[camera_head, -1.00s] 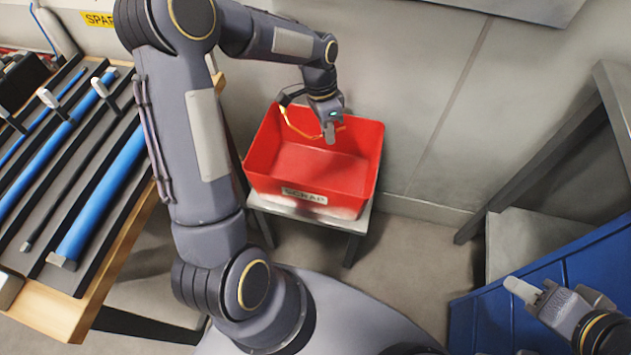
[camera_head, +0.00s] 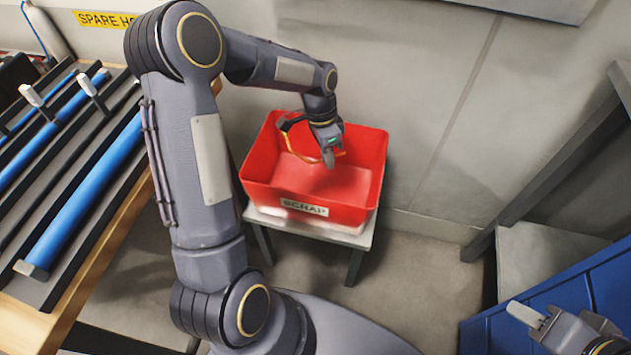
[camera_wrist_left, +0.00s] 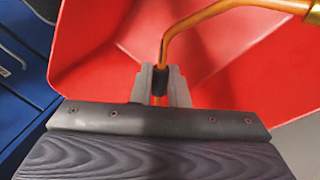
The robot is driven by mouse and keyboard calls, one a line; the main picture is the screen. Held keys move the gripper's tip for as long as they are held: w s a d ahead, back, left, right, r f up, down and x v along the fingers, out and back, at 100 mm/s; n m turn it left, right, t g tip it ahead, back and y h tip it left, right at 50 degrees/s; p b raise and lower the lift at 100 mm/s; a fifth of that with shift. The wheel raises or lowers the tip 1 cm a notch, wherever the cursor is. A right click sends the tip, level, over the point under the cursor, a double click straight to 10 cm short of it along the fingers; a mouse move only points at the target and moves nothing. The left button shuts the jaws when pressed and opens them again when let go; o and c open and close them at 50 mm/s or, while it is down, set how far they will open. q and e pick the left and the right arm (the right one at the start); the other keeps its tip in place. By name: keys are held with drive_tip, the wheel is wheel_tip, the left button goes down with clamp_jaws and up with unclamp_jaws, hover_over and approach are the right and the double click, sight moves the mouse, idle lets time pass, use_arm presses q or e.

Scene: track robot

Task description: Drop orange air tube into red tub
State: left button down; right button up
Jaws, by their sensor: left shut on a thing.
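The red tub (camera_head: 345,208), labelled SCRAP, stands on a small grey stand at the middle of the head view. My left gripper (camera_head: 329,157) reaches down over and into the tub's opening. It is shut on the orange air tube (camera_head: 296,153), a thin bent tube that arcs to the left of the fingers. In the left wrist view the tube (camera_wrist_left: 190,22) bends down to a dark sleeve between the fingertips (camera_wrist_left: 161,88), with the red tub wall (camera_wrist_left: 95,60) behind it. My right gripper (camera_head: 535,318) is at the lower right, away from the tub; its finger gap is unclear.
A wooden bench with blue tubes (camera_head: 85,200) on dark racks stands at the left. A blue panel (camera_head: 560,290) and a grey frame (camera_head: 530,205) stand at the right. The wall (camera_head: 430,80) is close behind the tub. Floor shows around the stand.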

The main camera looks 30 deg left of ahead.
use_arm(q)
drive_tip(key=c, duration=1.3)
unclamp_jaws()
drive_tip(key=p+v, duration=0.2)
drive_tip(key=v, duration=0.6)
